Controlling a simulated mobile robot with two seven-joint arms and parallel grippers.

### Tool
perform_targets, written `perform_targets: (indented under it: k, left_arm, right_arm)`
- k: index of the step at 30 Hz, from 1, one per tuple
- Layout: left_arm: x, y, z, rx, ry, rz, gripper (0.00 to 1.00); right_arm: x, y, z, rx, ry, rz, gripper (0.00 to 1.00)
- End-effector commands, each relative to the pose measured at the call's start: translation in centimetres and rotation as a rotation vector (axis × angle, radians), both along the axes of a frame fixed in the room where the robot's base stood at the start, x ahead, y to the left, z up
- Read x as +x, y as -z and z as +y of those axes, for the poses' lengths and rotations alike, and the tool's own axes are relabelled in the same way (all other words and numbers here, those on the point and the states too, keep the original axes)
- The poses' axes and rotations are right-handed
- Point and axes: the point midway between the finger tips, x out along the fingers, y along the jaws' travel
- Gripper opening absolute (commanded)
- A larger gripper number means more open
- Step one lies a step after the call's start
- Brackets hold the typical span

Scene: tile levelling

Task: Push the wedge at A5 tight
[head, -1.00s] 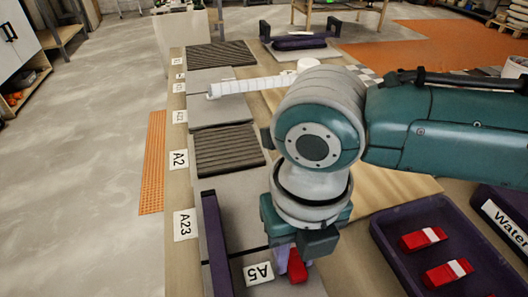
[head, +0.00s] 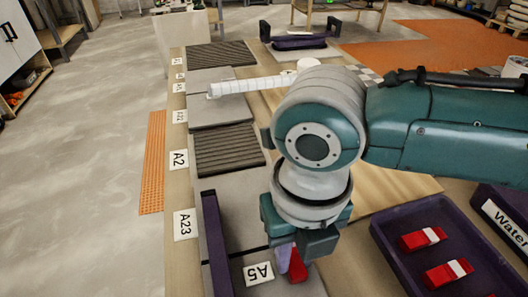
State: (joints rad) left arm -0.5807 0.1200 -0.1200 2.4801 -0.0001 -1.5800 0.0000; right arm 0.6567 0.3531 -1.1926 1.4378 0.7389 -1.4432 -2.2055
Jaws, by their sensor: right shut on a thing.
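The A5 label (head: 258,273) lies on a grey tile near the bottom of the head view. My right gripper (head: 294,262) is just right of that label, pointing down, and is shut on a red wedge (head: 298,266). A pale lilac piece (head: 282,257) shows beside the wedge, partly covered by the gripper. The wedge's lower tip is close to the tile; I cannot tell whether it touches. My left gripper is not in view.
A dark purple bar (head: 215,245) stands along the tiles at left, near the A23 label (head: 184,224). A purple tray (head: 388,238) with several red wedges is at lower right. Ribbed tiles (head: 228,148) lie farther back.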

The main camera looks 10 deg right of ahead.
Motion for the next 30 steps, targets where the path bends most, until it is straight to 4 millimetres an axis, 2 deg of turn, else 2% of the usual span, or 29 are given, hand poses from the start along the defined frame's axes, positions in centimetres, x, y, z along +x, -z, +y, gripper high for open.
perform_targets:
  k: [30]
  left_arm:
    - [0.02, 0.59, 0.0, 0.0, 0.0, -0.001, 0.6]
  right_arm:
    - [0.86, 0.09, 0.0, -0.001, 0.001, -0.001, 0.0]
